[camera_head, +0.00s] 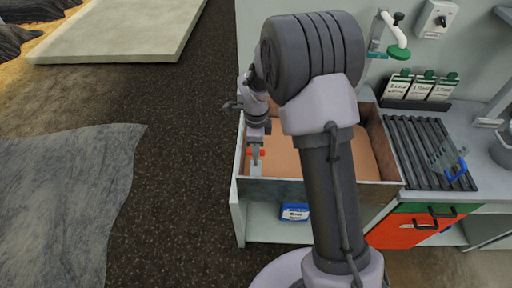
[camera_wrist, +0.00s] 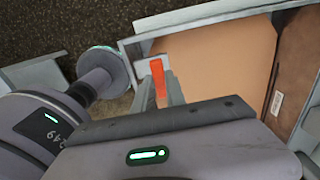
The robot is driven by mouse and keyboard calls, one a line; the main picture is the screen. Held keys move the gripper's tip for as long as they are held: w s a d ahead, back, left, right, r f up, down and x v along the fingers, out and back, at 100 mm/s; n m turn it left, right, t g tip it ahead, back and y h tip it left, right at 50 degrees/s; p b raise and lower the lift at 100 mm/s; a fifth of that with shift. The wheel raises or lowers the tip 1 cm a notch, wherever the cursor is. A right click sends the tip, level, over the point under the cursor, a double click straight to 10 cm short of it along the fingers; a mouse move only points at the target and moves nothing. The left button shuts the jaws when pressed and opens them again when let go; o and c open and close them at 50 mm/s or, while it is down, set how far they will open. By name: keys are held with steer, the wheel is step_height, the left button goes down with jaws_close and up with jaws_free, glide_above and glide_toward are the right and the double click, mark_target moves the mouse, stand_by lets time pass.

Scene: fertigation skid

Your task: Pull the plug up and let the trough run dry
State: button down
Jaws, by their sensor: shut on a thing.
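The trough (camera_head: 391,187) is a grey-walled box on the bench, partly hidden behind my arm. Its inside shows an even orange-brown surface, and I cannot tell how deep any liquid is. In the wrist view its wall (camera_wrist: 215,20) runs along the top, with the orange-brown area on the right. My gripper (camera_head: 257,158) is at the trough's left end, pointing down. It is shut on the orange-red plug (camera_wrist: 157,80), whose top shows between the fingers (camera_wrist: 160,90). The plug's lower end is hidden, so I cannot tell whether it is seated.
Right of the trough is a dark slatted rack (camera_head: 425,145) with a blue-handled item (camera_head: 456,168). A green-ended fitting (camera_head: 397,50) hangs on the wall. A blue box (camera_head: 295,212) sits on the shelf below. Open floor lies left.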

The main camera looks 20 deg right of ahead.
steer(key=shift+r, duration=0.1)
stand_by(0.7)
step_height(320, 180, up, 5)
steer(key=p, duration=0.2)
steer(key=shift+p, duration=0.35)
steer(key=shift+f, duration=0.25)
steer(key=c, duration=1.4)
jaws_free()
steer(key=shift+o, duration=0.2)
step_height(320, 180, up, 18)
steer(key=p, duration=0.4)
steer(key=shift+f, duration=0.25)
